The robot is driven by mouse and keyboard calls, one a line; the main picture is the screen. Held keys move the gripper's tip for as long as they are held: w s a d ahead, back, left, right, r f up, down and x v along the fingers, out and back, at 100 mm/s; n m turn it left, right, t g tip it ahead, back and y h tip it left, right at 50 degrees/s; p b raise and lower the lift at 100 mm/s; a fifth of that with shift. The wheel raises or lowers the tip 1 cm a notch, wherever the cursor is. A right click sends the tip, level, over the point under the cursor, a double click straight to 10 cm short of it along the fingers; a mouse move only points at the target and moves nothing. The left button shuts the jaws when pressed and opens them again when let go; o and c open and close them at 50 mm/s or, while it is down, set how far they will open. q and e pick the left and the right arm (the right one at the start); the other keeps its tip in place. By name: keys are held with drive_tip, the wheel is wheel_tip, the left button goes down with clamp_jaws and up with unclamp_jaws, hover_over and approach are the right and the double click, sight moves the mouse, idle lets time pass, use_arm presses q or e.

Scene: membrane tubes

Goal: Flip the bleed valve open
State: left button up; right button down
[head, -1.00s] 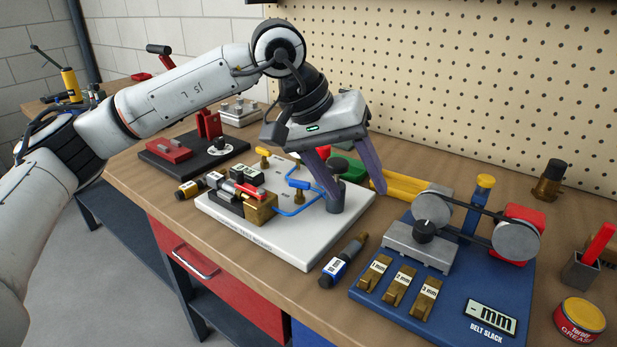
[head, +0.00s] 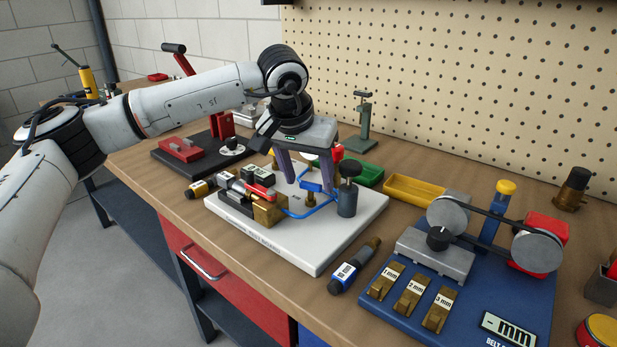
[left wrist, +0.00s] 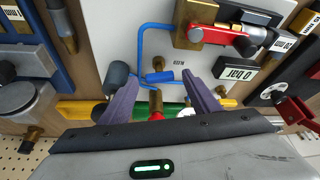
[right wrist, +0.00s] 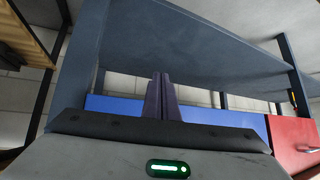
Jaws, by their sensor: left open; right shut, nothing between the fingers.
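The white test board (head: 330,232) lies on the bench with blue tubing on it. A valve with a blue handle (head: 311,187) stands on it near the dark cylinder (head: 347,196); a small label beside it in the left wrist view is too small to read surely. My left gripper (head: 307,184) is open, fingers pointing down, just behind the blue handle. In the left wrist view the blue handle (left wrist: 160,77) shows between the fingertips (left wrist: 161,82); contact cannot be told. A yellow-handled valve is mostly hidden behind the left fingers. My right gripper (right wrist: 160,80) is shut and empty, below the bench top.
A brass block (head: 268,210) and red lever sit left of the blue valve. Green (head: 362,172) and yellow (head: 412,189) trays lie behind the board. A blue belt rig (head: 385,312) stands right. A blue-banded tool (head: 352,268) lies between. A shelf (right wrist: 200,45) is near my right gripper.

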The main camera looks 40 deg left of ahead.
use_arm(q)
drive_tip(key=shift+w+f, duration=0.1)
drive_tip(key=shift+f, duration=0.05)
drive_tip(key=shift+c, duration=0.4)
drive_tip(key=c, duration=1)
